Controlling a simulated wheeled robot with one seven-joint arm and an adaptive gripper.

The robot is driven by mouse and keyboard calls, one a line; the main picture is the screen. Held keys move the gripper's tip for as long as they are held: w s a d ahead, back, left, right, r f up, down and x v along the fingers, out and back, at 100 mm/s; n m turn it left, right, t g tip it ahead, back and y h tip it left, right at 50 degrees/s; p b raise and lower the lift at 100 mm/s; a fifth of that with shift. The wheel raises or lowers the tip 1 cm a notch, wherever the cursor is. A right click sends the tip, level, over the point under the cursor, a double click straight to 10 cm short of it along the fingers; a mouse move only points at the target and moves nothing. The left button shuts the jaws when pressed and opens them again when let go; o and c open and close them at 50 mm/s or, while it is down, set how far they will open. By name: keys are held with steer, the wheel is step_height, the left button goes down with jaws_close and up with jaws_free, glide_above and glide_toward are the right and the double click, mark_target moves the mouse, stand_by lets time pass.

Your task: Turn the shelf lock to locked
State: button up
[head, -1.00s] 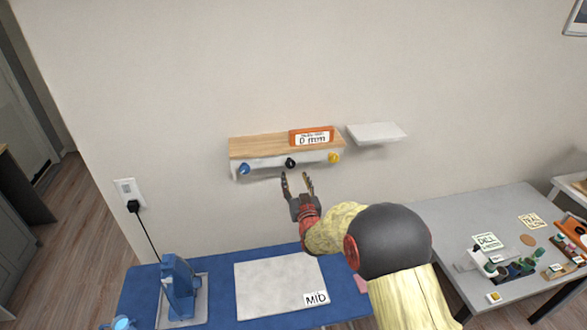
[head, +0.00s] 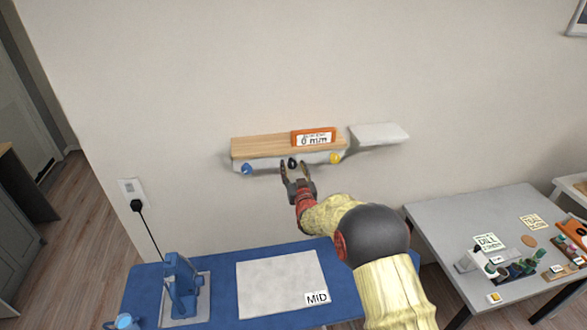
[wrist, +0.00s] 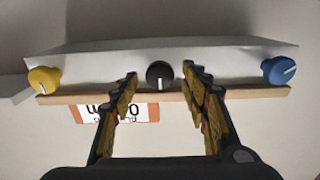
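The shelf (head: 265,147) with a wooden top is on the wall and has three knobs along its white front. The knobs are blue (head: 247,169), black (head: 292,163) and yellow (head: 336,158). Which one is the lock, I cannot tell. My gripper (head: 294,170) is open in front of the black knob. In the wrist view, which is upside down, the black knob (wrist: 160,75) sits between the tips of my open gripper (wrist: 160,85), apart from both fingers. Its white mark runs vertically. The yellow knob (wrist: 44,79) and blue knob (wrist: 279,70) are outside the fingers.
Below are a blue table (head: 225,262) with a white "MID" board (head: 275,280) and a grey table (head: 450,215) with small items.

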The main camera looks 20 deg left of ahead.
steer(key=shift+c, duration=1.1)
steer(key=c, duration=0.8)
steer(key=shift+c, duration=0.5)
steer(key=shift+f+m+b, duration=0.1)
steer(key=shift+m+b, duration=0.2)
steer(key=shift+b, duration=0.4)
steer(key=m+b, duration=0.1)
steer(key=b, duration=0.2)
steer(key=m+b, duration=0.2)
steer(key=b, duration=0.1)
steer(key=shift+f+m+b, duration=0.2)
steer(key=shift+m+b, duration=0.1)
steer(key=shift+b, duration=0.05)
steer(key=m+b, duration=0.4)
steer(key=b, duration=0.2)
steer(key=shift+w+d+m, duration=0.1)
steer(key=shift+d+m, duration=0.05)
steer(key=shift+m, duration=0.15)
steer(key=m+b, duration=0.4)
steer(key=b, duration=0.1)
steer(key=m+b, duration=0.4)
steer(key=m, duration=0.1)
steer(key=shift+r+m, duration=0.1)
steer(key=shift+m, duration=0.2)
